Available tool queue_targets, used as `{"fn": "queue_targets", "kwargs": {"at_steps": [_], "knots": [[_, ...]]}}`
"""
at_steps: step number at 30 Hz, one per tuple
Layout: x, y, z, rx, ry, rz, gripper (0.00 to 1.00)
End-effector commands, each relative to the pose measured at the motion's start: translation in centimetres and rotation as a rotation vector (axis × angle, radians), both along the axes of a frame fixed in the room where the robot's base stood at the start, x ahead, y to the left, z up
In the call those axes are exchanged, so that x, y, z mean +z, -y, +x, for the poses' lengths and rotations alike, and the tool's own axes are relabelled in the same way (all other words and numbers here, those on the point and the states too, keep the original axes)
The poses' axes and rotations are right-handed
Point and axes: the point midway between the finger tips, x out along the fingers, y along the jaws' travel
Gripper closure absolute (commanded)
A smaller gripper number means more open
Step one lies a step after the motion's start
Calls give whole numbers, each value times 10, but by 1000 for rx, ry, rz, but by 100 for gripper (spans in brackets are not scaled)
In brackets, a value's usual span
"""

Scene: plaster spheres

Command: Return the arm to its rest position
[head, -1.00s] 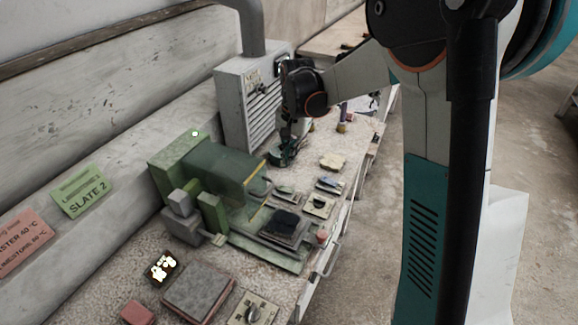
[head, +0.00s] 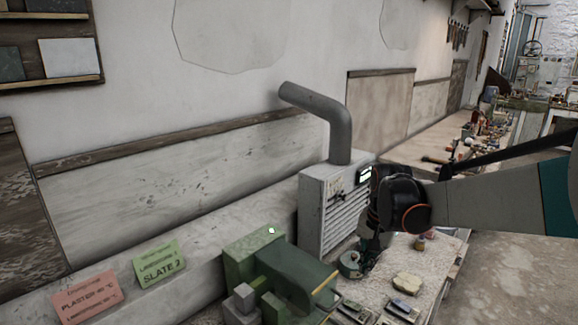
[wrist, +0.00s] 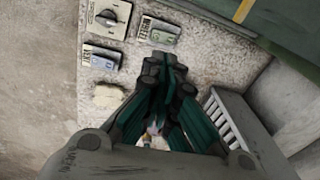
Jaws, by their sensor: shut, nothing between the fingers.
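My gripper (head: 352,264) hangs from the dark wrist at the end of my arm, in front of the grey slatted box in the head view. It points down over the bench, and I cannot tell how high. In the wrist view my gripper (wrist: 164,66) has its teal and black fingers closed together, with nothing between them. My arm reaches in from the right edge of the head view.
The grey slatted box (head: 322,212) with its pipe stands close to the left of my wrist. A green machine (head: 287,278) stands nearer on the bench. A pale lump (head: 407,283) and labelled switches (wrist: 102,56) lie close by. Bare floor (head: 505,275) is at the right.

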Motion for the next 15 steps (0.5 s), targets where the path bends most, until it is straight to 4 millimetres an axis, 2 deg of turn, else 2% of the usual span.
{"fn": "queue_targets", "kwargs": {"at_steps": [1, 6, 15], "knots": [[10, -2, -13, 26, 21, -7, 100], [36, -5, -47, 120, 96, -34, 100], [63, -11, -111, 283, 224, -95, 100]]}}
